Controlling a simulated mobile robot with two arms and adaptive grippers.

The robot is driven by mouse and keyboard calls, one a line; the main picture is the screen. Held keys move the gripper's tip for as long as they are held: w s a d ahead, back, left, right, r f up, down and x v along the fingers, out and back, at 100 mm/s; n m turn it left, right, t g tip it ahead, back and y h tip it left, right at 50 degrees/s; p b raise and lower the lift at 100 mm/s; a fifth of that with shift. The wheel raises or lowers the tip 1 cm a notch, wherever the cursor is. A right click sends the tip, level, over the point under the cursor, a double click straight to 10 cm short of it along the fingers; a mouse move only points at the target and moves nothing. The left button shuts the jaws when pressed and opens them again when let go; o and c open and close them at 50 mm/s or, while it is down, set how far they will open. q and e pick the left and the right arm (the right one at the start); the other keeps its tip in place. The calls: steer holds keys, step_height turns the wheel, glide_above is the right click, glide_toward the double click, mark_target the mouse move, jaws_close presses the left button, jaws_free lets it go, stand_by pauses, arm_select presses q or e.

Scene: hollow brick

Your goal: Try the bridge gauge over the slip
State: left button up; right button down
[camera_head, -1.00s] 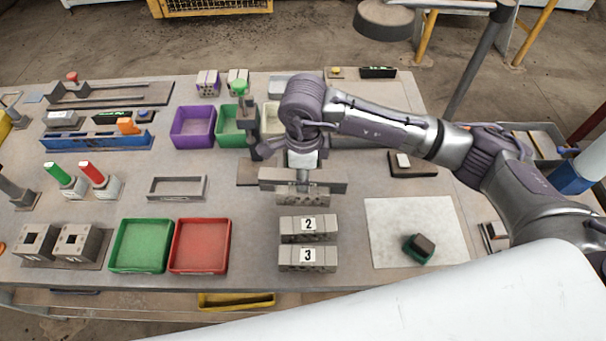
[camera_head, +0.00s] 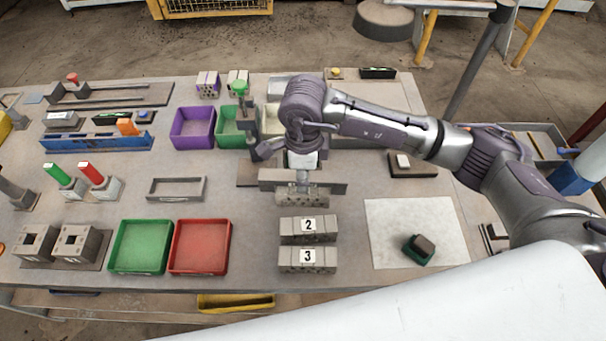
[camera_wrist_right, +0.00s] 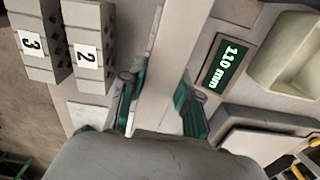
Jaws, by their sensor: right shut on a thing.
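My right gripper (camera_head: 302,180) is low over the middle of the table. In the right wrist view its green-padded fingers (camera_wrist_right: 157,98) are shut on a long grey bar (camera_wrist_right: 172,50), which I take to be the bridge gauge. The bar (camera_head: 331,188) runs left to right in the head view. A holed block (camera_head: 302,197) shows just in front of it; I cannot tell whether they touch. Blocks marked 2 (camera_head: 308,228) and 3 (camera_head: 308,257) lie nearer me. I cannot tell which thing is the slip. My left gripper is not in view.
Green (camera_head: 140,268) and red (camera_head: 200,268) trays stand front left, a purple bin (camera_head: 192,142) behind. A white sheet (camera_head: 385,215) bears a small dark green object (camera_head: 418,250). A dark tray (camera_head: 425,172) stands at right.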

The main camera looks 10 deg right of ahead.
steer(key=shift+s+f+b, duration=0.2)
steer(key=shift+f+b, duration=0.1)
steer(key=shift+f, duration=0.05)
stand_by(0.6)
steer(key=shift+f+b, duration=0.25)
steer(key=shift+b, duration=0.05)
steer(key=shift+r, duration=0.15)
stand_by(1.0)
steer(key=shift+w+r+p, duration=0.25)
steer(key=shift+r+p, duration=0.3)
steer(key=shift+r, duration=0.3)
steer(key=shift+r+p, duration=0.75)
steer(key=shift+r, duration=1.05)
